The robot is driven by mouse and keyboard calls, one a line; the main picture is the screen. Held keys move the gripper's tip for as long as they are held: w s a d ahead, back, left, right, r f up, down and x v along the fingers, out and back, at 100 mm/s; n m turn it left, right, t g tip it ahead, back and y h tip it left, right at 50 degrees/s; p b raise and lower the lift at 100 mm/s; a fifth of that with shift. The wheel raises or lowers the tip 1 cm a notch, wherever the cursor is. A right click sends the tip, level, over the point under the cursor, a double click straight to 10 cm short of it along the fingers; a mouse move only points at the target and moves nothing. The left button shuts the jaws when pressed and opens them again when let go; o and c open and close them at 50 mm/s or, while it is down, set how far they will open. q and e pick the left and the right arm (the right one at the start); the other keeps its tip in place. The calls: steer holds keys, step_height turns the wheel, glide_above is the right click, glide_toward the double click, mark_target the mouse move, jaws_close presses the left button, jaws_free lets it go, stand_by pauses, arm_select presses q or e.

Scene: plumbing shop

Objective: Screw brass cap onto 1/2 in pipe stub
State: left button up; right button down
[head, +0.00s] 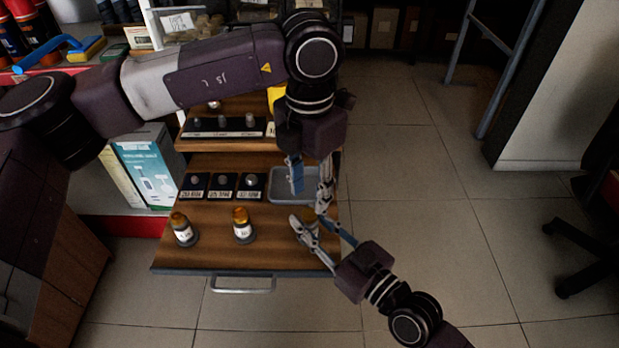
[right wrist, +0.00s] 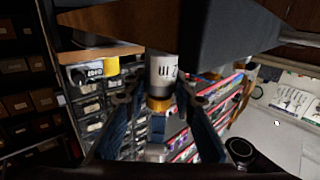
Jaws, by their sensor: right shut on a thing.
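In the right wrist view, a stub (right wrist: 163,70) with a white label that seems to read 1/2 shows upside down, with a brass cap (right wrist: 158,103) at its lower end. My right gripper (right wrist: 160,120) has its blue fingers on both sides of the cap and is shut on it. I cannot tell how tightly the cap seats. In the head view, my right gripper (head: 309,215) is at the right front of the wooden drawer (head: 265,262) and hides this stub. My left gripper (head: 309,196) points down, open, beside the grey tray (head: 280,199).
Two other labelled stubs with amber tops, left (head: 184,230) and middle (head: 242,228), stand on the drawer. Behind them are black holders (head: 222,185) with small fittings. A metal handle (head: 243,288) is at the drawer's front. The tiled floor to the right is mostly clear.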

mark_target(309, 213)
arm_select(q)
steer(key=shift+f, duration=2.7)
steer(key=shift+c, duration=0.2)
jaws_close()
steer(key=shift+o, duration=0.6)
jaws_free()
steer(key=shift+r, duration=0.1)
steer(key=shift+r, duration=2.2)
steer(key=shift+o, duration=0.3)
